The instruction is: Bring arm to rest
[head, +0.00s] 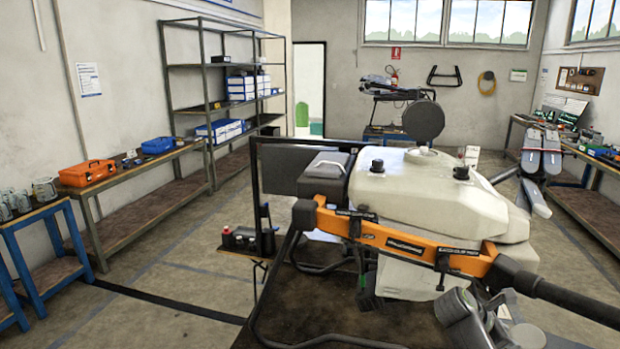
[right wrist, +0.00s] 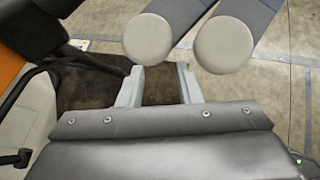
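My right gripper (right wrist: 160,76) shows in the right wrist view with its two pale fingers apart and nothing between them. Past the fingers is a dark brown surface. In the head view, grey jointed parts at the bottom right, in front of the drone, look like my right arm; the fingers cannot be made out there. The spray drone (head: 425,195) has a white tank and an orange and black arm (head: 400,243) across its front. My left arm and gripper are not in view.
The drone stands on a dark brown surface (head: 345,310). At the left are a bench with an orange case (head: 87,173) and a blue-legged table (head: 45,213). Clear floor lies between.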

